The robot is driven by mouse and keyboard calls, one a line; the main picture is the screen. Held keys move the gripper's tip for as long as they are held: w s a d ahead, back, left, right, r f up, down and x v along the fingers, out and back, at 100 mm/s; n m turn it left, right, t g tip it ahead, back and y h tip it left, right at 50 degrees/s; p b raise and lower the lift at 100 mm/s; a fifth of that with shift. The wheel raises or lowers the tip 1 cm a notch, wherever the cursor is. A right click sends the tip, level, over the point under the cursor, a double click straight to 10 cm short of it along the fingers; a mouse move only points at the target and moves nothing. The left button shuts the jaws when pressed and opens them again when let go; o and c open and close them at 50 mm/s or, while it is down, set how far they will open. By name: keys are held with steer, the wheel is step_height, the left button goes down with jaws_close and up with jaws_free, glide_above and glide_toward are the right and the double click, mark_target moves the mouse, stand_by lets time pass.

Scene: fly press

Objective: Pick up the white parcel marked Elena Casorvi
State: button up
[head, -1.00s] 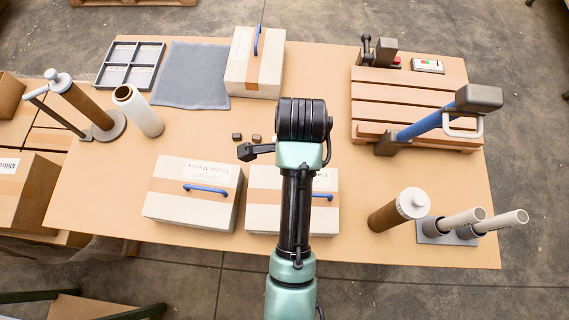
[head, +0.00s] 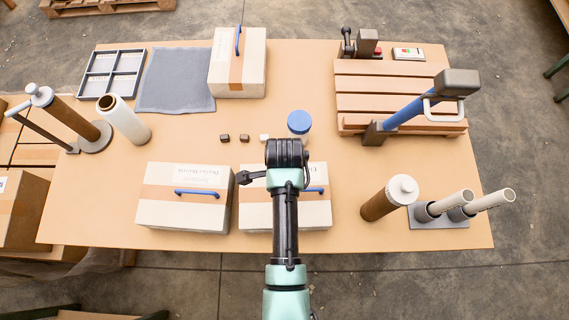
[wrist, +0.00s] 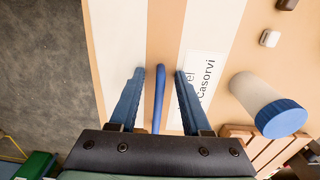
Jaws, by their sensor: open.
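The white parcel with a tan tape band (head: 318,212) stands at the front middle of the table, partly hidden behind my arm in the head view. In the wrist view the parcel (wrist: 118,35) is close below, and its label (wrist: 203,75) shows "Casorvi"; the rest is partly covered by a finger. Its blue handle (wrist: 159,100) lies between my fingers, with a gap on both sides. My gripper (wrist: 159,71) is open and empty over the parcel. In the head view its fingers are hidden.
A similar parcel with a blue handle (head: 185,212) stands just left, another (head: 237,75) at the back. A blue-lidded jar (head: 299,122) stands behind the Casorvi parcel. A brown cylinder (head: 380,208) is to the right. Small blocks (head: 224,137) lie behind the parcels.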

jaws_close()
steer(key=shift+w, duration=0.1)
stand_by(1.3)
